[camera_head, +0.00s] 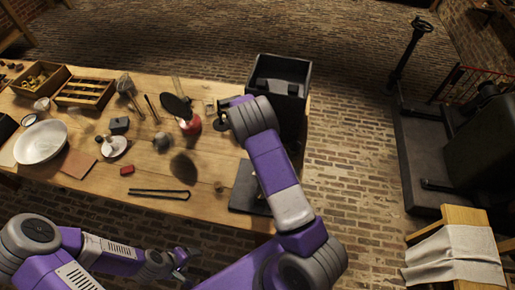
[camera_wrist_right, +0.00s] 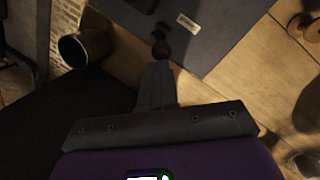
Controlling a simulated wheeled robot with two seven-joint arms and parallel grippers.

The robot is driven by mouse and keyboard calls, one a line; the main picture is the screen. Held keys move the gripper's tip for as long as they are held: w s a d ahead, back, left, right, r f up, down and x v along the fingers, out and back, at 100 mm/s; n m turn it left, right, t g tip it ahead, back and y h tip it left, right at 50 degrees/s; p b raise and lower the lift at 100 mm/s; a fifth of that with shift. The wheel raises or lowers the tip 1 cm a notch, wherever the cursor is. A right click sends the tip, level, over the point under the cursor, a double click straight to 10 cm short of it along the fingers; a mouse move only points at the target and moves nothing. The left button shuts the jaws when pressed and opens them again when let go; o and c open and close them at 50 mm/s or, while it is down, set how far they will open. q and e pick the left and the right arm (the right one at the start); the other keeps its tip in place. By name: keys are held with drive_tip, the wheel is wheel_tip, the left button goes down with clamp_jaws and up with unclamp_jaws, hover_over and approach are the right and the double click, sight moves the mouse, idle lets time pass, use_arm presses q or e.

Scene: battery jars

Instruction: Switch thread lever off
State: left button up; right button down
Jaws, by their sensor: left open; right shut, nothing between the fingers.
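A dark box-shaped apparatus (camera_head: 283,66) stands at the table's right end. In the head view the right wrist hides the lever. My left gripper (camera_head: 180,261) is open and empty, low in front of the table.
A dark cylinder (camera_wrist_right: 86,48) protrudes left of the lever in the wrist view. The wooden table (camera_head: 215,207) holds a white bowl (camera_head: 41,142), a red flask (camera_head: 191,126), black tongs (camera_head: 158,193) and a dark slab (camera_head: 246,190). Brick floor lies right of the table.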

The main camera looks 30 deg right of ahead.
drive_tip(key=shift+s, duration=0.15)
drive_tip(key=shift+r+p, duration=0.5)
drive_tip(key=shift+r, duration=0.2)
drive_tip(key=shift+d, duration=0.1)
wheel_tip(320, 180, up, 12)
drive_tip(key=w+d, duration=0.1)
drive_tip(key=d, duration=0.1)
drive_tip(key=shift+w+r, duration=0.25)
idle(0.5)
